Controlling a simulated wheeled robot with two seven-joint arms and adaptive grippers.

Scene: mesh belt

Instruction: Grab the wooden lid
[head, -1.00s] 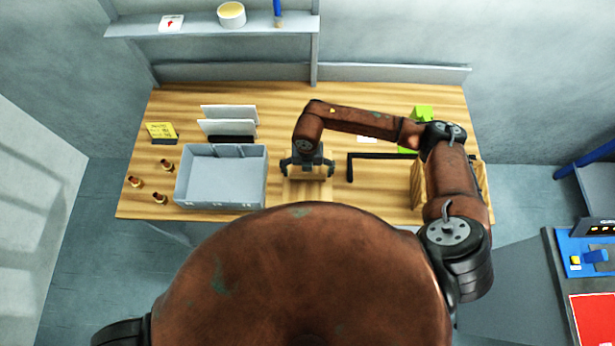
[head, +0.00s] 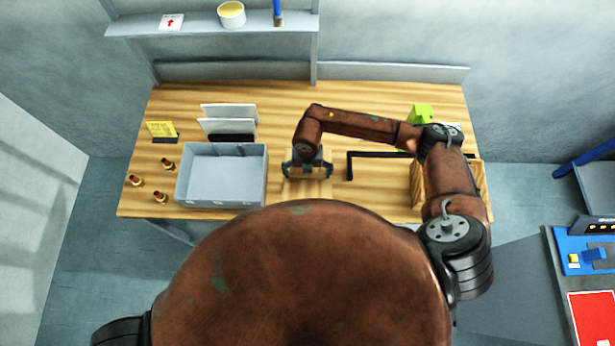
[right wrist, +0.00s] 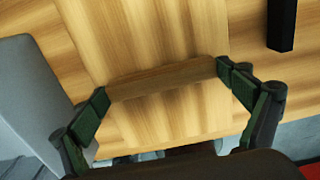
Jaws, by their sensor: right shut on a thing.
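The wooden lid (head: 305,189) is a pale flat board on the wooden table, right of the grey bin. Its raised wooden bar handle (right wrist: 160,79) runs across the right wrist view. My right gripper (head: 307,171) is over the lid; in the right wrist view my right gripper (right wrist: 163,82) has one green-padded finger at each end of the bar and is shut on it. The gripper hides part of the lid in the head view. I cannot tell whether the lid touches the table. My left gripper is not in view.
A grey bin (head: 181,180) stands close left of the lid. A black angled bar (head: 350,168) lies to its right. Further right is a wooden box (head: 417,188), partly behind my arm. Several small brown pieces (head: 167,163) stand at the left.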

